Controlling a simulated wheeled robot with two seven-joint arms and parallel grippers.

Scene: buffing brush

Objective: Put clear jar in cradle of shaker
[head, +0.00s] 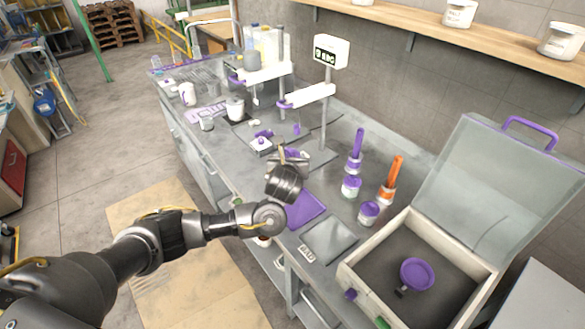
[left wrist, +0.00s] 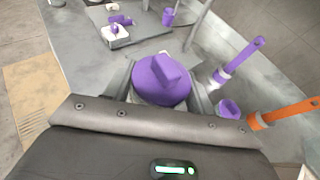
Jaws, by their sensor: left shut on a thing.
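My left gripper (head: 290,159) is over the bench's middle, shut on a purple-topped thing. In the left wrist view the purple top (left wrist: 160,82), round with a raised grip bar, sits between the fingers. Its body is hidden, so I cannot tell whether it is the clear jar. A pale open box with a clear raised lid (head: 478,185), seemingly the shaker, stands at the right. Inside its dark bed (head: 380,250) is a purple round piece (head: 417,274), perhaps the cradle. My gripper is left of and apart from the box. My right gripper is not in view.
A purple mat (head: 306,209) and a grey plate (head: 329,240) lie between gripper and box. Two purple-marked pots (head: 351,187), a purple-handled tool (head: 356,148) and an orange-handled tool (head: 391,179) stand behind. A stand with a display (head: 331,52) rises at the back.

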